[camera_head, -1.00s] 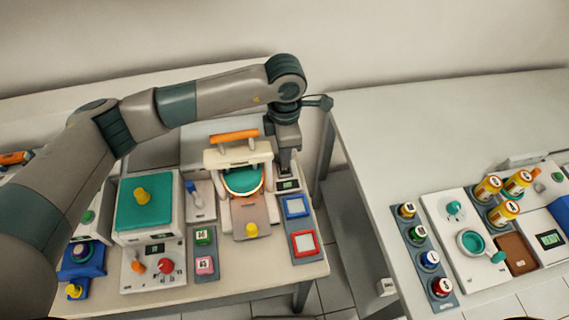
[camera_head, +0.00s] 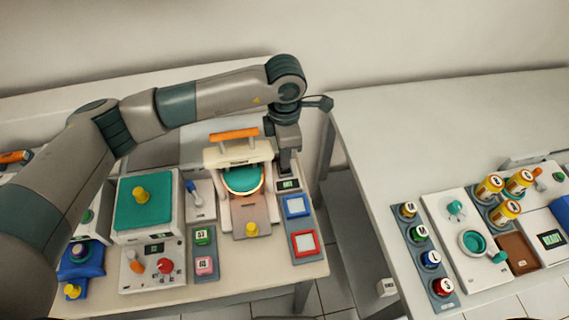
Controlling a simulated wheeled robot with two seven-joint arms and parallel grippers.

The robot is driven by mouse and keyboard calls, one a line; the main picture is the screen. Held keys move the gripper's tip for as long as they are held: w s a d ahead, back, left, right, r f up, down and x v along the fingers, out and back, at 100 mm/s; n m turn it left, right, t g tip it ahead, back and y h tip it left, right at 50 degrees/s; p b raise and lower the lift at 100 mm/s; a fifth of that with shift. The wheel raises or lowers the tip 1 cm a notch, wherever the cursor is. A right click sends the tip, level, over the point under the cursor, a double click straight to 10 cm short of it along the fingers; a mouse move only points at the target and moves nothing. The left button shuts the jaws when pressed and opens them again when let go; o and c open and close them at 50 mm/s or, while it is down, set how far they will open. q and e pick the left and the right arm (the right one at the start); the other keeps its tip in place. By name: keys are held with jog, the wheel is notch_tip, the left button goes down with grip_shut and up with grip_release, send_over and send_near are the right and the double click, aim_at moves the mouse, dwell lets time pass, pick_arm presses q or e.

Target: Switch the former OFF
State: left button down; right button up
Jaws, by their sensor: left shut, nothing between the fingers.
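The former (camera_head: 238,158), a cream device with an orange handle on top, stands on the left table. A teal disc (camera_head: 243,180) sits in its frame, above a brownish plate with a yellow knob. A small control panel with a display (camera_head: 288,184) lies at its right side. My left gripper (camera_head: 286,168) points down, shut and empty, just behind and above this panel. It hides what lies directly under its tips, and I cannot tell whether it touches a switch. My right gripper is not in view.
Blue (camera_head: 296,206) and red (camera_head: 304,243) square frames lie in front of the panel. A teal-topped box (camera_head: 144,207) and a unit with a red knob (camera_head: 165,266) stand left. The right table (camera_head: 430,130) holds jars and bottles; its back is clear. A gap separates the tables.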

aim_at(280, 173)
pick_arm(q)
jog(key=shift+s+a+f+b, duration=0.15)
jog(key=shift+a+f+b, duration=0.25)
jog(key=shift+f+b, duration=0.25)
jog(key=shift+a+f+b, duration=0.2)
jog(key=shift+f+b, duration=0.45)
jog(key=shift+f, duration=0.1)
jog(key=shift+s+r, duration=0.1)
dwell(0.3)
jog(key=shift+w+r, duration=0.2)
jog(key=shift+r, duration=0.5)
jog(key=shift+r+p, duration=0.4)
jog(key=shift+r, duration=0.3)
jog(key=shift+s+a+r, duration=0.15)
jog(key=shift+a+r, duration=0.05)
jog(key=shift+r, duration=0.7)
jog(key=shift+d+r+p, duration=0.4)
jog(key=shift+r, duration=0.3)
jog(key=shift+d+r, duration=0.1)
jog(key=shift+r, duration=0.45)
